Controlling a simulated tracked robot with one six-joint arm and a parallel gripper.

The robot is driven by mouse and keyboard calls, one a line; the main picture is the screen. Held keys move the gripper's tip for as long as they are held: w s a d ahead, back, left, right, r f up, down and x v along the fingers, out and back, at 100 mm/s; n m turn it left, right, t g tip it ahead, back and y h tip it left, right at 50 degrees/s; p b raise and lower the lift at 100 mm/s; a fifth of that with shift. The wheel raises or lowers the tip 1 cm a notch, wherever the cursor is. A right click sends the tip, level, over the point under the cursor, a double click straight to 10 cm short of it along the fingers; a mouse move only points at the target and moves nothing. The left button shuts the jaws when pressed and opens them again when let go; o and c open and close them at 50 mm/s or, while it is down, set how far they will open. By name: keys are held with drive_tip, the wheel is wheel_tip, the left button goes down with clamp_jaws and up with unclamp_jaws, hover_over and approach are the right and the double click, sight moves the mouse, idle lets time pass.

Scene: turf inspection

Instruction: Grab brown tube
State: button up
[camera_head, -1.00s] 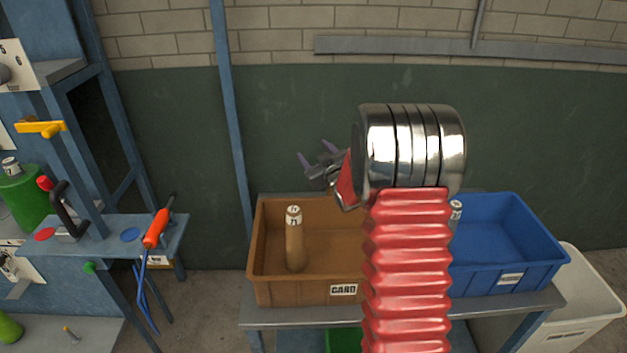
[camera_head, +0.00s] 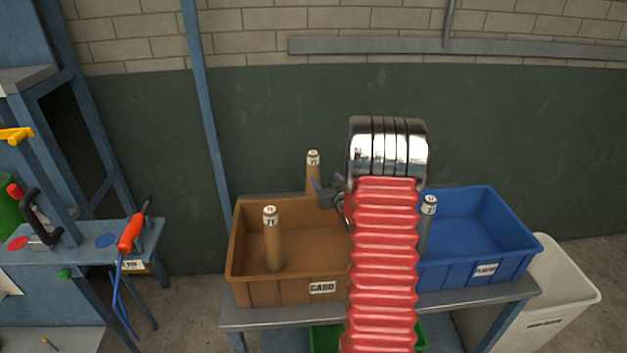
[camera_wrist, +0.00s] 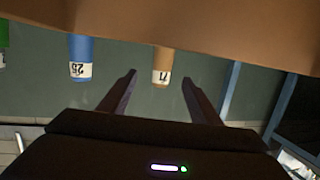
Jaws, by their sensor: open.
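One brown tube (camera_head: 272,245) with a white number label stands upright in the brown bin. Another brown tube (camera_head: 313,176) shows at the bin's back edge, just behind my gripper (camera_head: 322,193). In the wrist view, which looks upside down, a brown tube (camera_wrist: 162,68) labelled 71 lies between and beyond my open gripper's two fingers (camera_wrist: 159,92). Nothing is between the fingertips, and the tube's other end is hidden behind a brown surface. My red arm covers part of the scene in the head view.
The brown bin (camera_head: 290,290) and blue bin (camera_head: 475,273) sit side by side on a bench. A blue tube (camera_wrist: 79,55) is beside the brown one in the wrist view. A white container (camera_head: 560,290) stands at right.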

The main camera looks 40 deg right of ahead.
sight(315, 169)
drive_tip(key=shift+x, duration=4.15)
drive_tip(key=shift+f, duration=0.1)
drive_tip(key=shift+w+f, duration=0.2)
drive_tip(key=shift+w, duration=0.45)
drive_tip(key=shift+x, duration=1.95)
drive_tip(key=shift+a, duration=0.1)
drive_tip(key=shift+c, duration=0.2)
drive_tip(key=c, duration=1.4)
